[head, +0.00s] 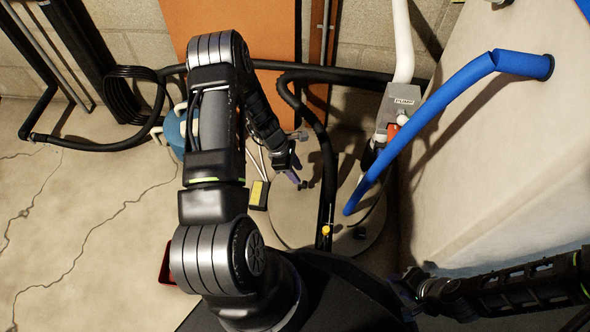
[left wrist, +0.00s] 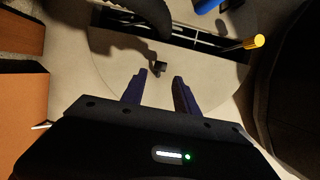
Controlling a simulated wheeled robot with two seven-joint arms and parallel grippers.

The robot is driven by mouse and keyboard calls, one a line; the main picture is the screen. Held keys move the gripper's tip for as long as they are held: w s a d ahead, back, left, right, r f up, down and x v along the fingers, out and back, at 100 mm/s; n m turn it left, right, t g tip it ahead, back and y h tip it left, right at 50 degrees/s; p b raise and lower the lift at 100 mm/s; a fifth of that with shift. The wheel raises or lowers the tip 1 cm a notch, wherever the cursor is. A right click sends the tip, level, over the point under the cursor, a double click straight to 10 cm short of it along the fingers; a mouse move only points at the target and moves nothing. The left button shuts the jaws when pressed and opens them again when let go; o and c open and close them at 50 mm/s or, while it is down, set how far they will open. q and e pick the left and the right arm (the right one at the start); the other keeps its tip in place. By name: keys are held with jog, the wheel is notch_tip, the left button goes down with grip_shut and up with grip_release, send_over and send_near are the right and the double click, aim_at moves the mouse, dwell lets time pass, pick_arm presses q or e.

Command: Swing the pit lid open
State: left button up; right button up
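The pale round pit lid (head: 287,225) lies flat in the floor, split by a dark slot; its near part fills the middle of the left wrist view (left wrist: 115,65). A small black knob (head: 303,185) stands on it, also in the left wrist view (left wrist: 159,68). My left gripper (head: 293,174) is low over the lid beside the knob. In the left wrist view its purple fingers (left wrist: 160,88) are apart with nothing between them, and the knob is just beyond the tips. My right gripper (head: 406,292) is low at the right, dark and partly hidden.
A blue hose (head: 430,110) and a grey pump box (head: 402,101) stand right of the lid, beside a large pale tank (head: 500,170). A yellow-tipped rod (head: 326,231) rises by the slot. A black hose (head: 315,120) crosses behind. Open floor (head: 80,220) lies left.

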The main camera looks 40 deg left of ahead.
aim_at(303, 183)
pick_arm(q)
jog(key=b+x, duration=0.5)
jog(key=x, duration=0.2)
jog(key=shift+d+f, duration=0.1)
jog(key=shift+f, duration=0.25)
jog(key=shift+r+p, duration=0.3)
jog(key=shift+r, duration=0.1)
jog(key=shift+c, duration=0.6)
grip_shut()
